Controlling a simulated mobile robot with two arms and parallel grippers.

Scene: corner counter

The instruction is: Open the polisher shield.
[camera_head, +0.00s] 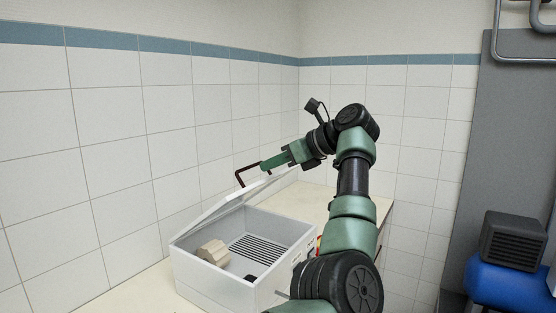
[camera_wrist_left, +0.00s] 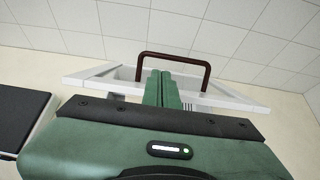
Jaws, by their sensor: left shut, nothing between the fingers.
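The polisher (camera_head: 212,284) is a white open-topped box on the counter. Its shield (camera_head: 222,206), a white-framed lid, is raised and tilted above the box, so the interior shows. A dark red handle (camera_head: 240,178) stands on the shield's upper edge. My left gripper (camera_head: 266,166) is shut and empty beside the handle. In the left wrist view its closed green fingers (camera_wrist_left: 165,74) point at the handle (camera_wrist_left: 174,55) and overlap its loop; I cannot tell whether they touch it. The shield frame (camera_wrist_left: 232,99) spans behind the fingers. My right gripper is out of view.
Inside the polisher lie a beige block (camera_head: 213,252) and a dark slotted grille (camera_head: 257,249). The beige counter (camera_head: 342,204) is clear behind the box. Tiled walls (camera_head: 110,150) meet behind it. A blue object with a dark box (camera_head: 512,240) stands at the right.

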